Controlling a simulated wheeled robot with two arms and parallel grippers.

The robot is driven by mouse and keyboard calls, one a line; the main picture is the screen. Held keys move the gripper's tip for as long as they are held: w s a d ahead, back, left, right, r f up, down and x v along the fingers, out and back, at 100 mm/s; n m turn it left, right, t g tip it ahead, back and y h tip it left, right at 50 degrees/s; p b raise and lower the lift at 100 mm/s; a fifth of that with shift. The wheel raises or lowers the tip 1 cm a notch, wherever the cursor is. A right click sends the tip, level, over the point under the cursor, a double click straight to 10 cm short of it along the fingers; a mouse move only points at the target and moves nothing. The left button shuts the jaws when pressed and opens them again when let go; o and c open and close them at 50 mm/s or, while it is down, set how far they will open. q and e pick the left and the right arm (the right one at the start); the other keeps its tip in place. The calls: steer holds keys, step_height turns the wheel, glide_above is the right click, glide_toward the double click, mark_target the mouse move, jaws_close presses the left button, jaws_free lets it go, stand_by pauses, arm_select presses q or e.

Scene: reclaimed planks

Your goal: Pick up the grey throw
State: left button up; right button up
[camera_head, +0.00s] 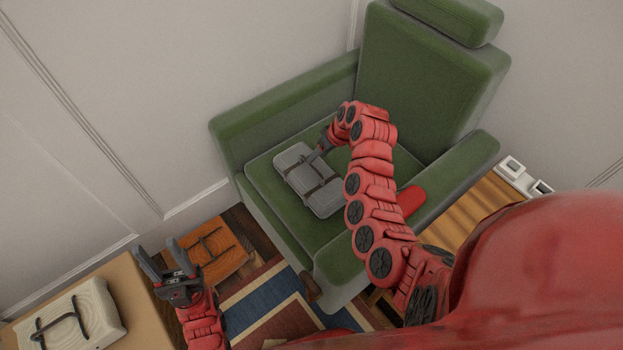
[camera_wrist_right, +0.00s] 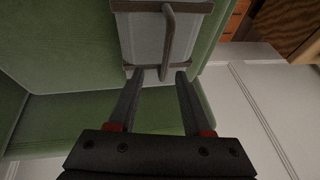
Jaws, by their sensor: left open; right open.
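The grey throw (camera_head: 308,180) is a folded bundle with dark straps and a handle, lying on the seat of the green armchair (camera_head: 262,205). In the right wrist view the throw (camera_wrist_right: 145,42) is ahead of the fingers, with its handle (camera_wrist_right: 168,35) running between its straps. My right gripper (camera_head: 316,155) is at the throw's upper edge in the head view. Its open fingers (camera_wrist_right: 158,75) straddle the line of the handle's near end; I cannot tell whether they touch it. My left gripper (camera_head: 157,252) is open and empty, away from the chair at the lower left.
A cream bundle with a dark handle (camera_head: 66,317) rests on a tan surface at the lower left. An orange bundle (camera_head: 213,254) lies near the striped rug (camera_head: 262,305). A wooden slatted surface (camera_head: 470,215) stands right of the chair, with white items (camera_head: 512,167) behind.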

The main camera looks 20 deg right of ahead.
mark_target(310, 165)
steer(key=shift+s+a+x, duration=0.1)
steer(key=shift+s+x, duration=0.05)
steer(key=shift+x, duration=0.9)
steer(key=shift+s+a+x, duration=0.1)
steer(key=shift+s+x, duration=0.05)
steer(key=shift+x, duration=0.85)
steer(key=shift+s+a+x, duration=0.1)
steer(key=shift+s+x, duration=0.05)
steer(key=shift+x, duration=0.9)
jaws_close()
steer(key=shift+w, duration=0.1)
